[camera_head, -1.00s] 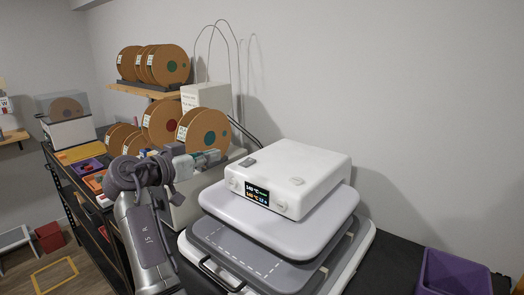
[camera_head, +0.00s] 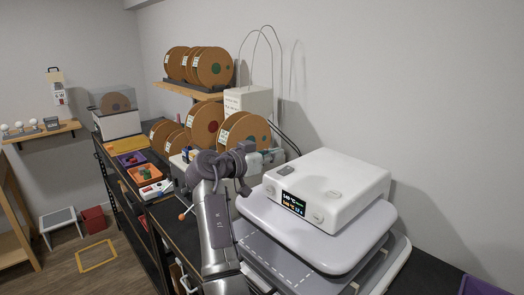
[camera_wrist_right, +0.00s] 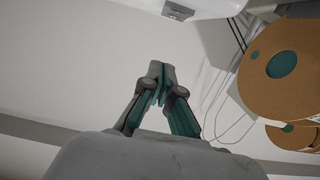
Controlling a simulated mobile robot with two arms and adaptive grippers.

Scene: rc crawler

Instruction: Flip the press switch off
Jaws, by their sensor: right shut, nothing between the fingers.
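The press (camera_head: 335,185) is a white box with a lit display over a grey platen. The switch also shows at the top of the right wrist view (camera_wrist_right: 178,11). I cannot tell which way it is set. My right gripper (camera_head: 272,158) is just left of and behind the switch, apart from it in the wrist view. Its teal-padded fingers (camera_wrist_right: 160,86) are shut together and empty. My left gripper is not in view.
Orange filament spools (camera_head: 243,133) stand behind my right gripper, with more on a wall shelf (camera_head: 188,89). A white box (camera_head: 248,101) with thin tubes is at the back. Small trays (camera_head: 145,174) lie on the dark bench to the left. A purple bin (camera_head: 478,286) is at lower right.

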